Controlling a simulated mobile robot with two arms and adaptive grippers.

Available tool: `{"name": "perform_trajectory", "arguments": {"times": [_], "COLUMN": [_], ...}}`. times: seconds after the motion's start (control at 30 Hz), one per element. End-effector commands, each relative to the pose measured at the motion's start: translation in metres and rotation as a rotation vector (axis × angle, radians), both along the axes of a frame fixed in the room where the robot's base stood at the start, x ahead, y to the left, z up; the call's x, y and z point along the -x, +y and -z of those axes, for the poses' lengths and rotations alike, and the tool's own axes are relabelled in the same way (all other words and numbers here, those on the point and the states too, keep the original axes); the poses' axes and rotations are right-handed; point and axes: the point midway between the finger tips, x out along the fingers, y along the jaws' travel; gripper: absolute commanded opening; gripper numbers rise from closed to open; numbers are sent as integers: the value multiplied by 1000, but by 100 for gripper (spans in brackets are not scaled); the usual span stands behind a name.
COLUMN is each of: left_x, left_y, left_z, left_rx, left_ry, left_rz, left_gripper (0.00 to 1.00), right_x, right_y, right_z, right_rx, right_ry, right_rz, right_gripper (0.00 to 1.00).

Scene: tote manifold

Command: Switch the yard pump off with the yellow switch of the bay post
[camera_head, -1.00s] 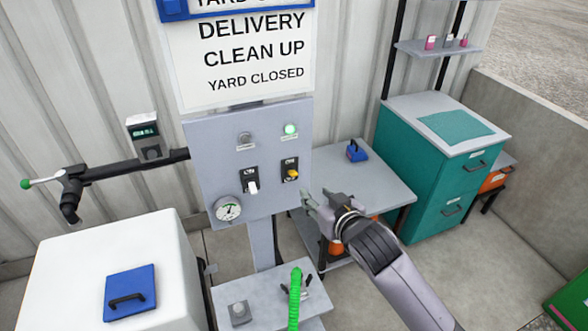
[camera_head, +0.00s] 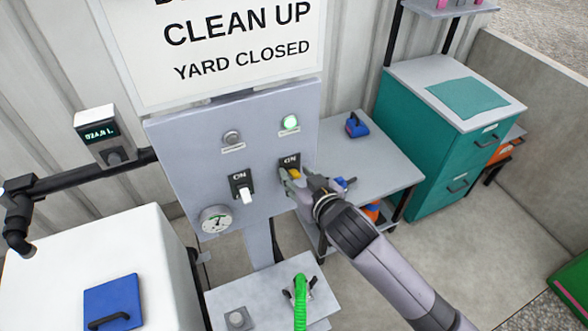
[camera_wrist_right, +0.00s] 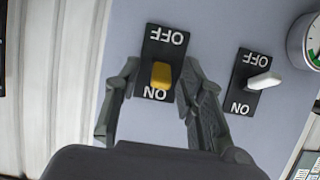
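The bay post's grey panel (camera_head: 262,165) faces me. The yellow switch (camera_head: 294,174) sits at its right on a black plate with ON readable at the top. The right wrist view shows the plate upside down, with the yellow lever (camera_wrist_right: 161,76) between OFF and ON; I cannot tell for certain which way it is tipped. My right gripper (camera_head: 294,186) is at the switch. In the right wrist view its open fingers (camera_wrist_right: 160,80) stand on either side of the lever, with visible gaps. My left gripper is out of view.
A white switch (camera_head: 244,194) sits left of the yellow one, above a gauge (camera_head: 215,219). An unlit lamp (camera_head: 232,138) is above it. A green hose (camera_head: 300,305) rises below the panel. A grey table (camera_head: 375,165) and teal cabinet (camera_head: 425,140) stand right.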

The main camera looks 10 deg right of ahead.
Motion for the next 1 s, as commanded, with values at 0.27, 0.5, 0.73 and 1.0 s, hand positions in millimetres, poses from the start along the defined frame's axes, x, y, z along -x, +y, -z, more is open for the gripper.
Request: {"name": "perform_trajectory", "arguments": {"times": [0.27, 0.5, 0.73, 1.0], "left_x": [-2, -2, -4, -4], "left_y": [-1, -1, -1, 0], "left_z": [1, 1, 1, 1], "left_rx": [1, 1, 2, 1], "left_ry": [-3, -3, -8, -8], "left_rz": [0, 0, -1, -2], "left_gripper": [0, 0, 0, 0], "right_x": [1, 1, 1, 1], "right_y": [1, 0, 0, 0], "right_z": [1, 1, 1, 1], "right_rx": [-1, 0, 0, 0], "right_ry": [1, 1, 1, 0], "right_rz": [0, 0, 0, 0], "right_gripper": [37, 25, 9, 0]}}
